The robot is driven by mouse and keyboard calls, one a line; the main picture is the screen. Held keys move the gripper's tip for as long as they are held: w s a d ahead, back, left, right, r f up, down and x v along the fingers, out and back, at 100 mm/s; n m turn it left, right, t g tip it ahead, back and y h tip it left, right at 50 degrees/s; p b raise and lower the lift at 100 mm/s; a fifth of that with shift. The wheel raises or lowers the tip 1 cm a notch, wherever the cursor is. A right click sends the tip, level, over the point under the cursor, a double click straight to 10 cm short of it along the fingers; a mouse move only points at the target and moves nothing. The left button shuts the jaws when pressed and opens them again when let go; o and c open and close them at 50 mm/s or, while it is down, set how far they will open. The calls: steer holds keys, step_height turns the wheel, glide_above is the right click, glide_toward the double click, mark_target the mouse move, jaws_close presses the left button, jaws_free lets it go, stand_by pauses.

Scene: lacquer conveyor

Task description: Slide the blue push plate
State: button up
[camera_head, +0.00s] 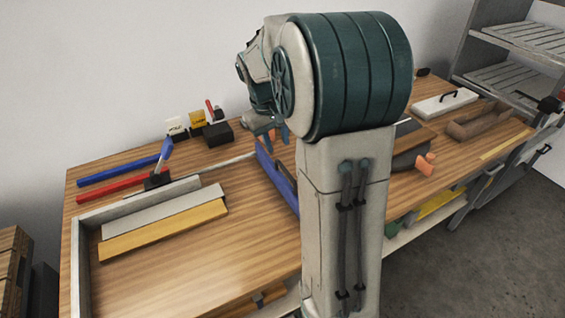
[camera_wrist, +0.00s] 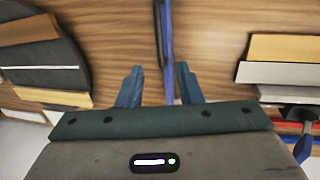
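The blue push plate (camera_head: 277,180) stands on edge on the wooden table, partly hidden behind my arm. In the wrist view the blue plate (camera_wrist: 169,55) is a thin upright strip running between my fingers. My gripper (camera_head: 274,136) is at the plate's far end; the wrist view shows my gripper (camera_wrist: 161,85) open, one finger on each side of the plate. The right finger is close to the plate, and a wider gap shows on the left. I cannot tell whether either finger touches it.
Left of the plate, a grey strip (camera_head: 165,208) and a yellow strip (camera_head: 165,231) lie inside a pale frame (camera_head: 80,262). Blue and red bars (camera_head: 118,171) and a black block (camera_head: 217,133) lie behind. A round dark piece (camera_wrist: 42,62) is left in the wrist view. Bare wood lies in front.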

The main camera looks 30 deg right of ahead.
mark_target(284, 168)
steer(key=f, duration=0.3)
steer(key=d+f, duration=0.1)
steer(key=f, duration=0.2)
steer(key=d+f, duration=0.1)
steer(key=f, duration=0.2)
steer(key=shift+a, duration=0.1)
jaws_close()
